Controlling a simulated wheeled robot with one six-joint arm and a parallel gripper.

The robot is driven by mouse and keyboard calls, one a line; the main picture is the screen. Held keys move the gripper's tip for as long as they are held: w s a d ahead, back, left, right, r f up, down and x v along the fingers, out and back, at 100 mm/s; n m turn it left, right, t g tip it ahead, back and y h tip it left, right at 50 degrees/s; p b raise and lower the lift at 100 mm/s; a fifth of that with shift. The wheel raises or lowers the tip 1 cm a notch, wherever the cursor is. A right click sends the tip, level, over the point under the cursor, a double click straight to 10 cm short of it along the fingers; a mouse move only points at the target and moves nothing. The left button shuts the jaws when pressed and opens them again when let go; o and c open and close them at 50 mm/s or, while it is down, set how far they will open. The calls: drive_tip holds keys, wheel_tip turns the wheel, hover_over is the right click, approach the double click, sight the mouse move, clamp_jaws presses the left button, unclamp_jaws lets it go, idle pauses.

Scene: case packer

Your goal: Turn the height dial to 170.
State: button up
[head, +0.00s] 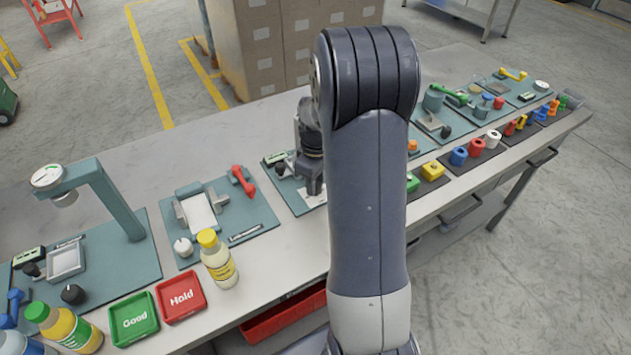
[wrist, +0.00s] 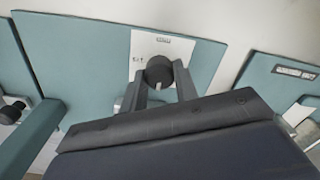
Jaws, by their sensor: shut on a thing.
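In the wrist view a round black dial (wrist: 159,70) with a pale pointer mark sits on a white label plate (wrist: 145,45) on a teal panel (wrist: 98,50). My gripper (wrist: 160,82) has one finger on each side of the dial and is shut on it. The print on the plate is too small to read, so I cannot tell the dial's setting. In the head view my gripper (head: 314,190) points down at the teal panel (head: 290,203) in the middle of the bench. My arm hides part of that panel, and the dial cannot be made out there.
To the left stand a panel with a red lever (head: 242,180), a yellow-capped bottle (head: 218,260), and the green Good (head: 135,319) and red Hold (head: 181,297) trays. Coloured parts (head: 459,156) line the bench front at right. Cardboard boxes (head: 265,50) stand behind the bench.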

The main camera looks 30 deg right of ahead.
drive_tip(key=o, duration=1)
drive_tip(key=shift+c, duration=0.2)
wheel_tip(320, 180, up, 11)
drive_tip(key=shift+f, duration=0.1)
wheel_tip(320, 180, down, 11)
drive_tip(key=shift+r, duration=0.15)
drive_tip(key=shift+m, duration=0.3)
idle(0.4)
